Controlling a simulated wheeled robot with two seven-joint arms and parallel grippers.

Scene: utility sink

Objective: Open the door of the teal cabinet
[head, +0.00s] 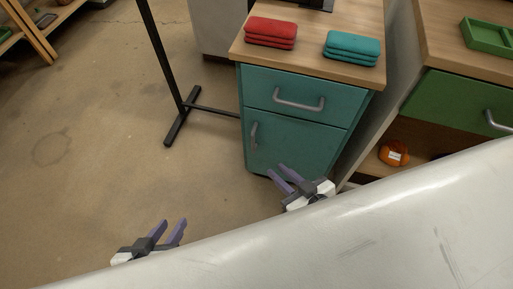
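The teal cabinet (243,115) stands at the upper centre of the head view under a wooden top. Its lower door (295,148) looks closed flush, with a grey vertical handle (253,135) near its left edge. Above it is a shut teal drawer (280,86) with a grey horizontal handle (300,105). My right gripper (276,168) is open and empty, overlapping the door's lower edge in the picture and apart from the handle. My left gripper (174,221) is open and empty over the floor, left of and below the cabinet.
A large pale scuffed surface (370,235) fills the foreground and hides much of my arms. Red cloths (270,33) and teal cloths (351,48) lie on the wooden top (305,62). A black stand (183,118) stands left of the cabinet. A green drawer unit (455,105) is right. Floor left is clear.

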